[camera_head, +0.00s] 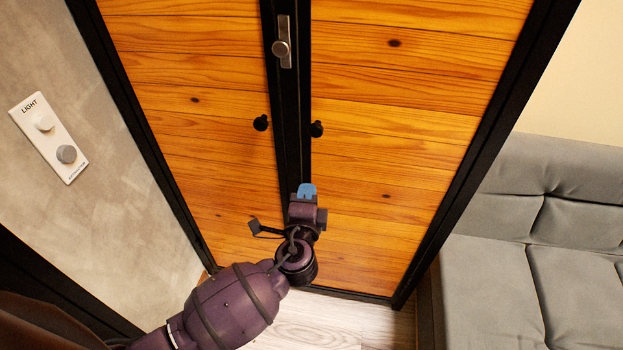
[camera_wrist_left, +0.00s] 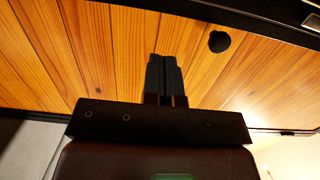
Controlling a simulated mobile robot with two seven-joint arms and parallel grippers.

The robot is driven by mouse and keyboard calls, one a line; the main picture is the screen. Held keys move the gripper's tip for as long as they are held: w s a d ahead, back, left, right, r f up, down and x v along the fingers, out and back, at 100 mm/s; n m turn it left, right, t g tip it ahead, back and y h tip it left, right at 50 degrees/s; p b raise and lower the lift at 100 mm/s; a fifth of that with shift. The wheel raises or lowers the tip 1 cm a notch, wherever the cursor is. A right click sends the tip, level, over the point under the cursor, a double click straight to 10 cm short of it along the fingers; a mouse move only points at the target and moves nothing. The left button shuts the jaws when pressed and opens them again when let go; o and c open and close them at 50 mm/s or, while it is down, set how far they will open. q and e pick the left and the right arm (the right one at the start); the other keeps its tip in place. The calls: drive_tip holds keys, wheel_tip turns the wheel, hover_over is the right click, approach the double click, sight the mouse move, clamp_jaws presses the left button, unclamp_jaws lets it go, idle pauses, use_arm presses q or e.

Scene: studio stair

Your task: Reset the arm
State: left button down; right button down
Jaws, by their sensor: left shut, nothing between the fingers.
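My left arm comes in from the lower left in the head view, with its dark purple gripper (camera_head: 306,191) in front of the lower middle of a wooden double door. The blue fingertips sit close together before the black centre strip. In the left wrist view the two dark fingers (camera_wrist_left: 165,75) are side by side, shut and empty, pointing at the wood planks. I cannot tell how far the fingertips are from the door. My right gripper is in neither view.
The double door (camera_head: 385,90) has a metal latch (camera_head: 282,48) and two black knobs (camera_head: 261,123), one on each leaf. One knob (camera_wrist_left: 219,41) also shows in the wrist view. A light switch panel (camera_head: 48,138) is on the left wall. A grey sofa (camera_head: 555,250) stands at right.

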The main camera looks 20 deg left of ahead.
use_arm(q)
drive_tip(key=shift+s+d, duration=0.15)
drive_tip(key=shift+s, duration=1.75)
drive_tip(key=s+a+f+n+g+h, duration=0.1)
drive_tip(key=s+a+f+n+g, duration=0.2)
drive_tip(key=s+a+f+n, duration=0.4)
drive_tip(key=s+a+f+n+g+h, duration=0.1)
drive_tip(key=s+a+f+n+g, duration=0.2)
drive_tip(key=s+a+f+n, duration=0.4)
drive_tip(key=s+f+n, duration=0.1)
drive_tip(key=s, duration=0.5)
drive_tip(key=shift+a+f+g+h, duration=0.2)
drive_tip(key=shift+g+h, duration=0.1)
